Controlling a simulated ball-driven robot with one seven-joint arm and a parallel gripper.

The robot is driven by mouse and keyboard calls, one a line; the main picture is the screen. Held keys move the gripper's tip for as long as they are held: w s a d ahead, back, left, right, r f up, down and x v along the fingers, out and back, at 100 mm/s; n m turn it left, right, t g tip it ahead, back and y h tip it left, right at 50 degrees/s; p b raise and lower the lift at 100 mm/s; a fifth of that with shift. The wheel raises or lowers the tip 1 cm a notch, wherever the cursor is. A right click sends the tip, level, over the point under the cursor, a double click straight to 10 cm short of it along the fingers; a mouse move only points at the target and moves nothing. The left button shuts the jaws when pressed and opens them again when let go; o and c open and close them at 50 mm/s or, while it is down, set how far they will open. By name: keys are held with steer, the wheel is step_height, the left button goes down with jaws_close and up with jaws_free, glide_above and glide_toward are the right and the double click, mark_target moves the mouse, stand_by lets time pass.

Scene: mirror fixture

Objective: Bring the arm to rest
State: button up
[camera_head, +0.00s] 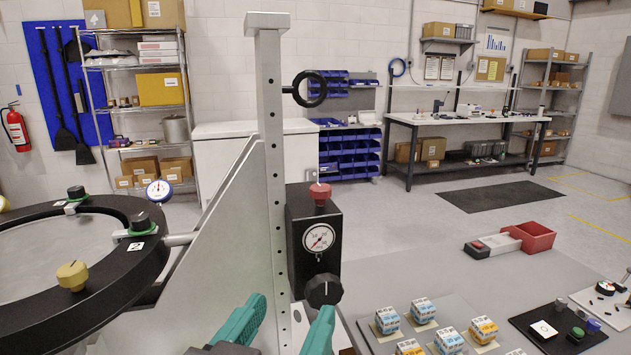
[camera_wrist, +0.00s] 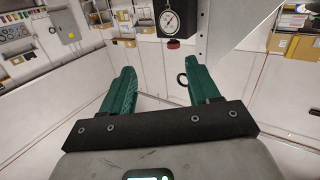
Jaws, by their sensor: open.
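My gripper (camera_head: 292,306) is at the bottom centre of the head view. Its two teal fingers stand apart with nothing between them. In the wrist view the gripper (camera_wrist: 160,67) also shows open and empty. A tall metal post (camera_head: 272,130) rises just beyond the fingers. A black gauge box (camera_head: 318,238) with a red knob stands right of the post, and its dial (camera_wrist: 168,20) shows in the wrist view.
A grey table (camera_head: 400,275) bears several small boxes (camera_head: 388,320), a black tray (camera_head: 560,330) and a red bin (camera_head: 530,236). A slanted metal plate (camera_head: 225,215) stands between the ring and post. Shelves and a workbench (camera_head: 465,121) are far behind. Floor between is largely open.

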steer(key=w+d+f+n+g, duration=0.1)
steer(key=w+d+f, duration=0.2)
steer(key=d+f, duration=0.3)
steer(key=w+d+f+g, duration=0.2)
steer(key=w+d+f, duration=0.1)
steer(key=d+f, duration=0.25)
steer(key=s+d+f+n+g, duration=0.2)
steer(key=s+d+f+g, duration=0.15)
steer(key=d+f, duration=1)
steer(key=s+d+f+g+y, duration=0.1)
steer(key=s+d+f+g, duration=0.25)
steer(key=f, duration=0.25)
steer(key=s+d+f+g, duration=0.2)
steer(key=s+d+f, duration=0.1)
steer(key=s+f, duration=0.25)
steer(key=s+a+f+g+y, duration=0.1)
steer(key=s+f+g+y, duration=0.2)
steer(key=s+f, duration=0.5)
steer(key=s, duration=0.4)
steer(key=shift+s+a+m+g+y, duration=0.15)
steer(key=shift+m+g+y, duration=0.15)
steer(key=shift+m+y, duration=0.1)
